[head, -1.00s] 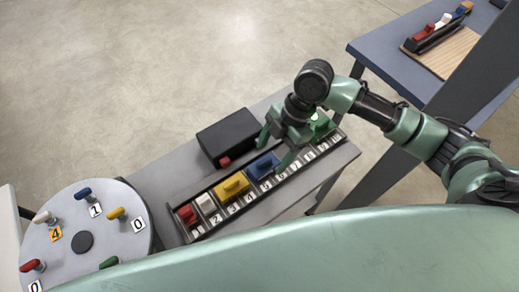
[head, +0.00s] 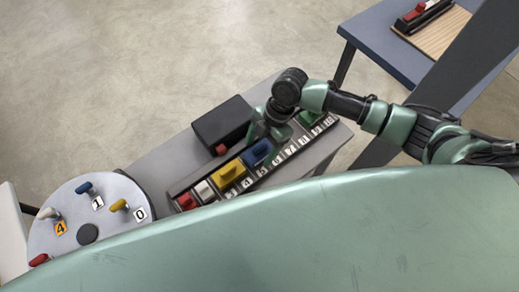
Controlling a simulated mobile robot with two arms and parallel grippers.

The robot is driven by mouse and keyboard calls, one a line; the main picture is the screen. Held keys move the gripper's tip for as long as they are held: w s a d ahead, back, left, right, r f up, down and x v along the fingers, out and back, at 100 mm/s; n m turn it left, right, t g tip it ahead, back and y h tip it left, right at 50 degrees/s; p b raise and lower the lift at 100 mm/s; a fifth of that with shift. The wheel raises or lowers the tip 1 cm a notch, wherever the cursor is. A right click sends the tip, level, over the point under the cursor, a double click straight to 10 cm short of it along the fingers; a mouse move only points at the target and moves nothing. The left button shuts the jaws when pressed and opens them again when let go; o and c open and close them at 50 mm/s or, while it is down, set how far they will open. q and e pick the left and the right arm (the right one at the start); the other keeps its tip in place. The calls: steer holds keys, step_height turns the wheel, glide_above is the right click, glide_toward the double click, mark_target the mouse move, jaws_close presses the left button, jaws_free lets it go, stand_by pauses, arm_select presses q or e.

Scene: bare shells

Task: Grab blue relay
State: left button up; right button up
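The blue relay (head: 259,152) sits in the long dark rail (head: 178,187) on the grey bench, between the yellow relay (head: 229,174) and the numbered slots to its right. My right gripper (head: 268,133) is over the rail, just behind and to the right of the blue relay. Its fingers look apart, one on the far side of the rail and one near the rail's green piece side. The gripper hides part of the area behind the blue relay; I cannot tell whether it touches it. My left gripper is not in view.
A black box (head: 222,122) with a red part stands behind the rail, close to my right gripper. A red relay (head: 186,201), a white one (head: 205,191) and a green one (head: 309,118) share the rail. A round dial table (head: 70,194) is at left. My own green body covers the foreground.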

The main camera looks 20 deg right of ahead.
steer(key=shift+w, duration=0.1)
jaws_close()
